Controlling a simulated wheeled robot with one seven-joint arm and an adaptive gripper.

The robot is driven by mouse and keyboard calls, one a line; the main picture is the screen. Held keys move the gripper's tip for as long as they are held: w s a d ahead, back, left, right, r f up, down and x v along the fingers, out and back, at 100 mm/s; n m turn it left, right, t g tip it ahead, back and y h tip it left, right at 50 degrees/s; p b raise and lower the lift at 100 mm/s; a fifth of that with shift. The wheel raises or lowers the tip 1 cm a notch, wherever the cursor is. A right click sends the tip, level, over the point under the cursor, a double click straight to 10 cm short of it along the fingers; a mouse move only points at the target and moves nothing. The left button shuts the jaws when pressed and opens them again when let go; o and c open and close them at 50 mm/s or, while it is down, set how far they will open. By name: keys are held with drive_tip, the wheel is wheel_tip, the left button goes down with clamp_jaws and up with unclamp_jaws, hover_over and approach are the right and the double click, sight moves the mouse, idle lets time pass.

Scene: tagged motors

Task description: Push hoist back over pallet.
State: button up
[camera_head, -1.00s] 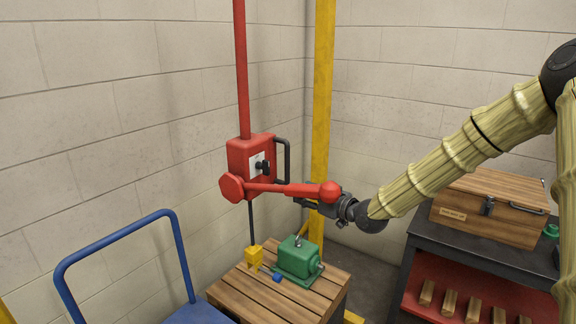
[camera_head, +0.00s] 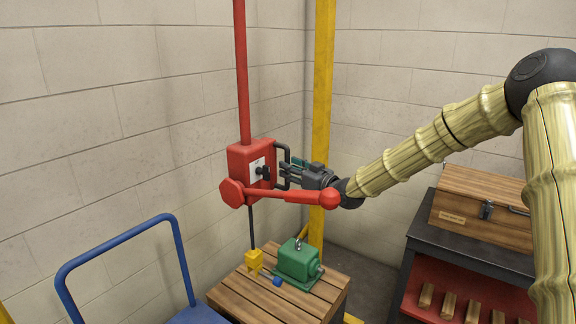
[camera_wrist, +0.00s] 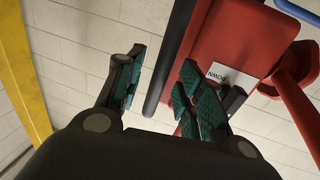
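The hoist (camera_head: 238,160) is a red box on a red vertical pole, with a black handle (camera_head: 280,150) on its right side and a red ball-ended lever (camera_head: 290,196) in front. A yellow hook block (camera_head: 254,261) hangs below it on a black cable, beside a green motor (camera_head: 298,260). The motor sits on the wooden slatted pallet (camera_head: 242,300). My gripper (camera_head: 284,171) is at the handle, behind the lever. In the wrist view, my gripper (camera_wrist: 160,92) is open, with the black handle bar (camera_wrist: 168,70) showing between its fingers; whether they touch it is unclear.
A blue cart rail (camera_head: 110,242) stands at the left. A yellow post (camera_head: 323,120) rises behind my gripper. At the right, a dark workbench (camera_head: 440,232) carries a wooden toolbox (camera_head: 465,208). Block walls enclose the corner.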

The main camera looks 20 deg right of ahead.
drive_tip(key=shift+x, duration=1.1)
drive_tip(key=shift+d, duration=0.1)
clamp_jaws()
